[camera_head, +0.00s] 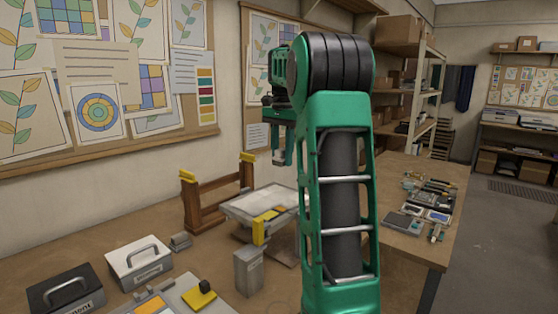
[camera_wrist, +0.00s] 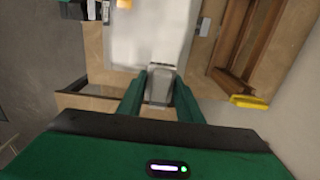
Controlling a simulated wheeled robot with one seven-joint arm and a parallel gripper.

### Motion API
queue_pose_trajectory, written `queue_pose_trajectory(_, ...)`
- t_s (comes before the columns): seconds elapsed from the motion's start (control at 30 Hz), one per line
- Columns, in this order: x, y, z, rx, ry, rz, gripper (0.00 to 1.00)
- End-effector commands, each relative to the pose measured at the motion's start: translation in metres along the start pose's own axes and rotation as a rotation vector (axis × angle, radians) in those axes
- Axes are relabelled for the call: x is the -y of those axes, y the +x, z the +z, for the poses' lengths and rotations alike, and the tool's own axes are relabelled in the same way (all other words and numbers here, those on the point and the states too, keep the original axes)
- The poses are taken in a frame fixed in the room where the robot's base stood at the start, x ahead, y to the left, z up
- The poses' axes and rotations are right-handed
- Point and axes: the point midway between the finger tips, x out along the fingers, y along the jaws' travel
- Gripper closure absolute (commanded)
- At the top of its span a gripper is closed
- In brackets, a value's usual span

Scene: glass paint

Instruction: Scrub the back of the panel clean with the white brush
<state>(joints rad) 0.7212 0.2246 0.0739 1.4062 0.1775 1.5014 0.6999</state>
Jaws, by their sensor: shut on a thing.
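My gripper (camera_head: 282,148) is over the work table, and its fingers (camera_wrist: 160,80) show in the wrist view. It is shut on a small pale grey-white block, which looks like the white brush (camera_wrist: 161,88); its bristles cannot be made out. The brush's lower end also shows below the fingers in the head view (camera_head: 278,158). The pale flat panel (camera_head: 247,205) lies below my gripper, partly hidden by my arm. In the wrist view the panel (camera_wrist: 150,35) fills the upper middle, beyond the fingertips. I cannot tell whether the brush touches it.
A wooden rack (camera_head: 218,206) with yellow-topped posts stands behind the panel. A grey container (camera_head: 248,272) with a yellow piece above stands in front. A black handled box (camera_head: 66,293) and a white one (camera_head: 138,265) are at left. Tools lie on the right bench (camera_head: 405,250).

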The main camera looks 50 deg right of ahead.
Motion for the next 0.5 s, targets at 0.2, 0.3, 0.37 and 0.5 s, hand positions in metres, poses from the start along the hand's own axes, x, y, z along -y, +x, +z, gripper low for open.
queue_pose_trajectory(0.2,-0.0002,-0.0002,0.0001,0.000,0.000,0.000,0.89)
queue_pose_trajectory(0.3,0.0004,-0.0002,0.0011,0.000,-0.002,0.000,0.89)
queue_pose_trajectory(0.37,0.0004,-0.0002,0.0012,0.000,-0.002,0.000,0.89)
queue_pose_trajectory(0.5,-0.0029,-0.0013,0.0060,-0.002,-0.003,0.000,0.89)
